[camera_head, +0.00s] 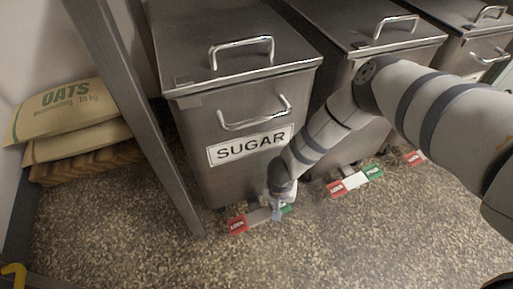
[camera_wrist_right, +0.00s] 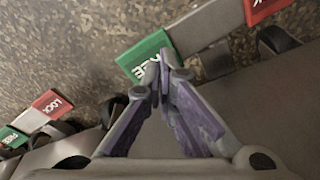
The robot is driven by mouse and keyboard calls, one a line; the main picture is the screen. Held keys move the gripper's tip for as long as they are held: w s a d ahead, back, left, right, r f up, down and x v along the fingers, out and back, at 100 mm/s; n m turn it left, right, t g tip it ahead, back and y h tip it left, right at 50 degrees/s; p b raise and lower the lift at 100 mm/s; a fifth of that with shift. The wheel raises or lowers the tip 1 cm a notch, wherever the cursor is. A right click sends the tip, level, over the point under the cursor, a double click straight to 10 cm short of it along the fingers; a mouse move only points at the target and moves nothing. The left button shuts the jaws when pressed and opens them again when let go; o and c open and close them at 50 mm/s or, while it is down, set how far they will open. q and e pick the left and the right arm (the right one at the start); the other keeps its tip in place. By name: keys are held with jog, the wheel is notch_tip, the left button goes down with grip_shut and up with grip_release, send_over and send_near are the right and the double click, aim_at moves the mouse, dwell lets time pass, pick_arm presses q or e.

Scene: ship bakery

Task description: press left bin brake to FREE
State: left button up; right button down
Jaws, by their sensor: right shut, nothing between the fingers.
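The left bin (camera_head: 195,130) is a grey metal bin labelled SUGAR. Its brake bar is low at the front, with a red LOCK end (camera_head: 237,224) on the left and a green FREE end (camera_head: 287,209) on the right, partly hidden by my gripper. My right gripper (camera_head: 277,212) points down at the FREE end, its fingers shut and empty. In the right wrist view, the fingertips (camera_wrist_right: 158,62) overlap the edge of the green FREE pad (camera_wrist_right: 143,56); whether they touch it I cannot tell. The red LOCK pad (camera_wrist_right: 262,8) is at the top right. My left gripper is out of view.
More bins stand to the right; the middle bin's brake (camera_head: 355,181) and another red pad (camera_head: 414,158) show. Oats sacks (camera_head: 65,110) lie at left behind a grey post (camera_head: 135,110). The speckled floor (camera_head: 330,250) in front is clear.

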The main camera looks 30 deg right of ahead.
jog(key=shift+f+b, duration=1.05)
jog(key=shift+f, duration=0.6)
dwell(0.5)
jog(key=shift+r, duration=0.1)
jog(key=shift+r+p, duration=1.95)
jog(key=shift+r, duration=1.55)
jog(key=shift+f, duration=0.1)
